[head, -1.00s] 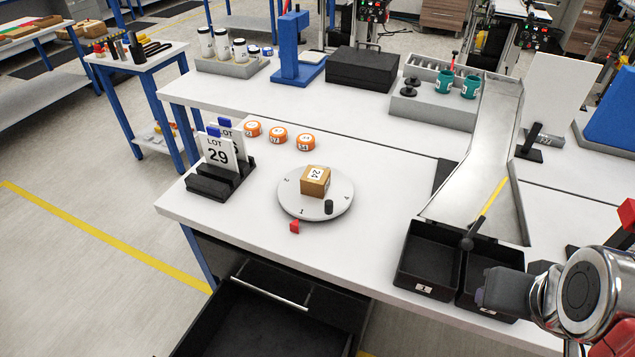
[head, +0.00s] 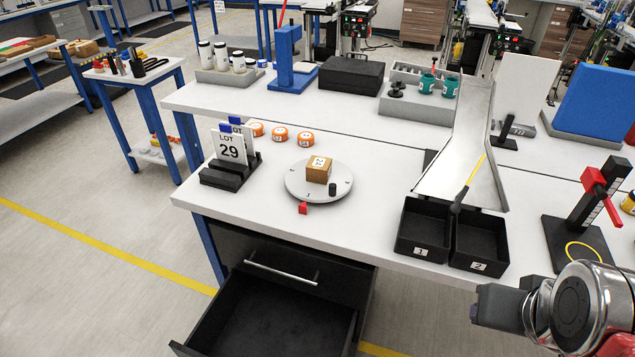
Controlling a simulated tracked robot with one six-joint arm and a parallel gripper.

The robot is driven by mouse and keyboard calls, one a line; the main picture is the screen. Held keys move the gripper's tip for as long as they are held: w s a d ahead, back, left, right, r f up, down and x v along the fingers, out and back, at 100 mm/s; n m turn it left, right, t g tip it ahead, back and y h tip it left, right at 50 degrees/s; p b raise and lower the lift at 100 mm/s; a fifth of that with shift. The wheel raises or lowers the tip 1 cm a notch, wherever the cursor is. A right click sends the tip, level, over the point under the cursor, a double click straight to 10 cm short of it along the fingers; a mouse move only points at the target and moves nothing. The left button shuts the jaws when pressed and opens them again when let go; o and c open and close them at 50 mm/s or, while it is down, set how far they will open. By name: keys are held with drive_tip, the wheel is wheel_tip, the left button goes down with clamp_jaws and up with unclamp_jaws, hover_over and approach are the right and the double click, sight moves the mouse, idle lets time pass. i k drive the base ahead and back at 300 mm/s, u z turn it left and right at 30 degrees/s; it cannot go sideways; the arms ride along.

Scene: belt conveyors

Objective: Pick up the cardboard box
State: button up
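The cardboard box (head: 319,170) is a small brown cube with a white label on top. It sits on a round white turntable (head: 305,191) on the near workbench, beside a short black knob (head: 332,189). My gripper (head: 478,305) is at the lower right, apart from the box and well to its right, past the black bins. Only its dark side shows, and its fingers cannot be made out.
Two black bins (head: 423,227) stand at the bench's front edge below a metal chute (head: 458,150). A LOT 29 card holder (head: 228,175) stands left, orange tins (head: 280,134) behind. An open black drawer (head: 270,310) juts out below. A black stand with red clamp (head: 592,200) is right.

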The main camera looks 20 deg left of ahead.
sight(319, 169)
drive_tip(key=u, duration=0.05)
drive_tip(key=k, duration=1.3)
drive_tip(key=u, duration=1.15)
drive_tip(key=i, duration=1.65)
